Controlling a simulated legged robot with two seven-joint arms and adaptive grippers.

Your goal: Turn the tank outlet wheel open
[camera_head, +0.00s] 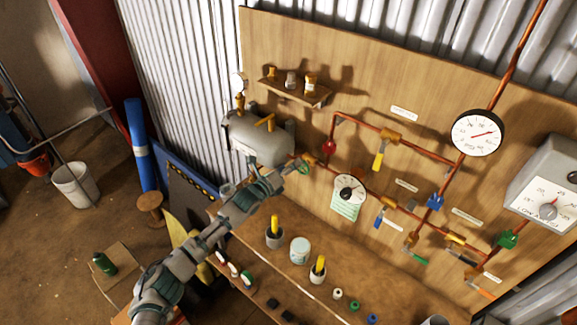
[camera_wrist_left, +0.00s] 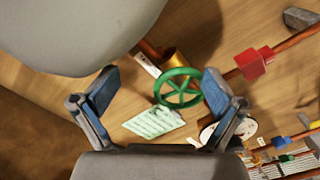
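The tank outlet wheel is a green spoked handwheel (camera_wrist_left: 179,90) on a brass valve body (camera_wrist_left: 173,60), beside the grey tank (camera_wrist_left: 70,35). In the head view the tank (camera_head: 268,143) is on the wooden board, and the green wheel (camera_head: 305,169) is partly hidden by my left gripper (camera_head: 297,165). In the left wrist view my left gripper (camera_wrist_left: 160,80) is open, with its blue-padded fingers spread. The wheel shows between the fingers, nearer the right one. No contact with it is clear. My right gripper is not in view.
Copper pipes run across the board with a red fitting (camera_head: 329,147), a yellow lever (camera_head: 380,155) and round gauges (camera_head: 477,133). A gauge (camera_head: 349,190) with a green paper (camera_head: 346,209) sits right of the wheel. Cups and jars (camera_head: 300,250) stand on the bench below.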

